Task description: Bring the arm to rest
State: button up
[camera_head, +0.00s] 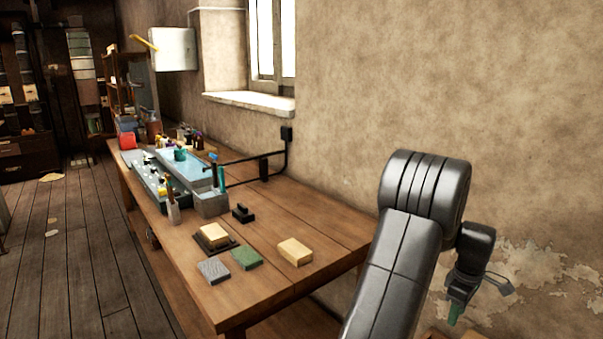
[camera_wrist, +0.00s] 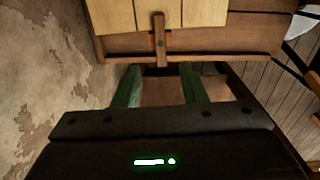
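My arm rises at the right of the head view, dark and bent over at the top. My gripper (camera_head: 455,310) hangs at its end, right of the workbench (camera_head: 330,240) and in front of the wall. One green finger shows there, pointing down. In the wrist view my gripper (camera_wrist: 160,70) has its two green fingers well apart with nothing held between them. Beyond the fingertips is a wooden piece (camera_wrist: 185,14) with light planks and an upright brown bar (camera_wrist: 159,35).
On the near bench are a yellowish block (camera_head: 295,251), a green block (camera_head: 247,259), a grey block (camera_head: 214,271), a block on a dark tray (camera_head: 214,236) and a black stamp-like object (camera_head: 243,212). Floor left of the bench is mostly clear.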

notch_tip(320, 180, down, 10)
jog(key=shift+s+f, duration=0.1)
jog(key=shift+f, duration=0.15)
jog(key=shift+r+m, duration=0.25)
jog(key=shift+m, duration=0.15)
jog(key=shift+r+m, duration=0.1)
jog(key=shift+m, duration=0.7)
jog(key=m+p, duration=0.1)
jog(key=m, duration=0.2)
jog(key=shift+m, duration=0.4)
jog(key=shift+m+p, duration=0.85)
jog(key=shift+m, duration=1.05)
